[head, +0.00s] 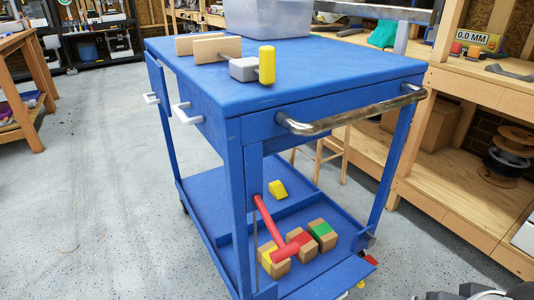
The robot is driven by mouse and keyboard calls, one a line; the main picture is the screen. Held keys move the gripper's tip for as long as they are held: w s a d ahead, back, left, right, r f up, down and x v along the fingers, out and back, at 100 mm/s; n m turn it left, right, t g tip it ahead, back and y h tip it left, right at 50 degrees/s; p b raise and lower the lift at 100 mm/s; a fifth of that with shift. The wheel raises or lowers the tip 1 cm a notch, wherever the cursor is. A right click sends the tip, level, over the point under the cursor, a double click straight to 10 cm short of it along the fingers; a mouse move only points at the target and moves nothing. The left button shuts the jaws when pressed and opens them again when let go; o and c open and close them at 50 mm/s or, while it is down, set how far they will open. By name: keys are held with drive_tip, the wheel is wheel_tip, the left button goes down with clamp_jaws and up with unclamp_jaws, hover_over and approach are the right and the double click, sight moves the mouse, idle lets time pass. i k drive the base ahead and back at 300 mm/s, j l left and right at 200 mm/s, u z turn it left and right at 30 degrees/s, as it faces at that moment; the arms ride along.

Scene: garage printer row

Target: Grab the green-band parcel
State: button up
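The green-band parcel (322,229) is a small tan box with a green band around its middle. It sits on the lower tray of the blue cart (330,262), at the right end of a short row of parcels. A red-band parcel (304,238) is just left of it, and a yellow-band parcel (268,253) is farther left. A red mallet-like tool (268,220) lies tilted over the left part of the row. My gripper is not clearly in view; only grey and black parts, probably of my arm, show at the bottom right edge.
The cart's blue top (190,72) overhangs the tray, with a front leg (236,190) and metal handle (350,116) nearby. A wooden workbench (460,150) stands right. Floor is open at left.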

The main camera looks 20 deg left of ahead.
sight(322, 232)
drive_tip(key=j+z, duration=0.45)
drive_tip(key=j, duration=0.3)
drive_tip(key=j+z, duration=0.5)
drive_tip(key=j, duration=0.2)
